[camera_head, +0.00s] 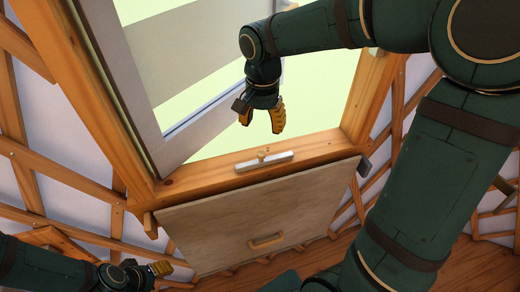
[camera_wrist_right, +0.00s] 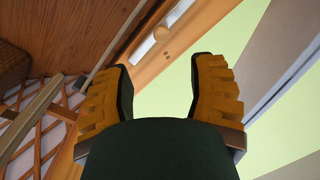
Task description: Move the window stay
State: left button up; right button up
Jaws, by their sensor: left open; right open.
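The window stay (camera_head: 275,161) is a pale metal bar with a small round wooden knob, lying along the wooden sill of the window frame. In the right wrist view the window stay (camera_wrist_right: 144,48) and its knob show beyond the fingers, near the top. My right gripper (camera_head: 262,117) is open and empty, above the stay and apart from it, in the window opening. Its yellow fingers (camera_wrist_right: 160,85) are spread wide with nothing between them. My left gripper (camera_head: 162,268) is low at the left, open and away from the stay. The white-framed window sash (camera_head: 115,75) stands swung open at the left.
A wooden panel (camera_head: 215,225) with a handle (camera_head: 266,241) slopes below the sill. Wooden frame posts (camera_head: 95,90) and lattice wall (camera_head: 45,165) flank the opening. My right arm covers much of the right side. Free space lies between my right gripper and the sill.

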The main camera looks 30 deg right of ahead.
aim_at(261, 153)
notch_tip(261, 153, down, 11)
jog(key=shift+w+b, duration=0.1)
jog(key=shift+b, duration=0.3)
grip_shut()
